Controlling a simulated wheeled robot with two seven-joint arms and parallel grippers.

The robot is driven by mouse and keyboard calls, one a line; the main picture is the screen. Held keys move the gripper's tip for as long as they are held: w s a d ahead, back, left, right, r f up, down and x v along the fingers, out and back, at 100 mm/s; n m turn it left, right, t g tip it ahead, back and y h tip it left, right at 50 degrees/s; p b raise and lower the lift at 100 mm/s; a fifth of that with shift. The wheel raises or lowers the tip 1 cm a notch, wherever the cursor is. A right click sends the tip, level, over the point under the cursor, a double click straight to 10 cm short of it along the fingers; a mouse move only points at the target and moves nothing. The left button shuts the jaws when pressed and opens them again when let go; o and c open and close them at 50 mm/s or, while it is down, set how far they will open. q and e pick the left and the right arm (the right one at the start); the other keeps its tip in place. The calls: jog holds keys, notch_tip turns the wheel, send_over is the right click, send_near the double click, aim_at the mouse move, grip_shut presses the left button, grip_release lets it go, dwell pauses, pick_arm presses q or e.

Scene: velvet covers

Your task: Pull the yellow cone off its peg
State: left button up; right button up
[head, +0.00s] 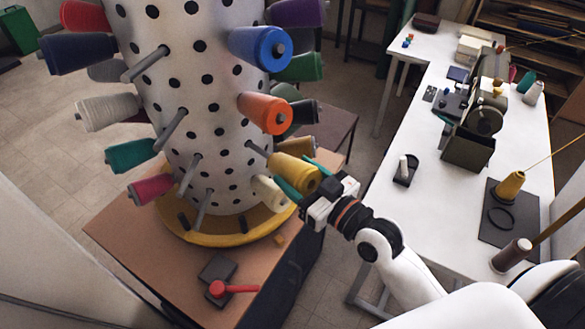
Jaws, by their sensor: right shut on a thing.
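The yellow cone (292,171) is at the lower right of the white perforated drum (215,95). Its narrow end faces the drum and its wide end faces out toward me. I cannot tell whether the peg tip is still inside the cone. My right gripper (300,179) is shut on the yellow cone, with a teal finger on each side of it. My left gripper is not in view.
The drum stands in a yellow ring (215,236) on a brown table (128,232). A white bench (400,215) is at right.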

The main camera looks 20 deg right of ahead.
jog(key=r+v, duration=0.1)
jog(key=v, duration=0.6)
dwell(0.5)
jog(key=shift+r, duration=0.15)
jog(key=v, duration=0.5)
jog(key=shift+p, duration=0.3)
dwell(0.5)
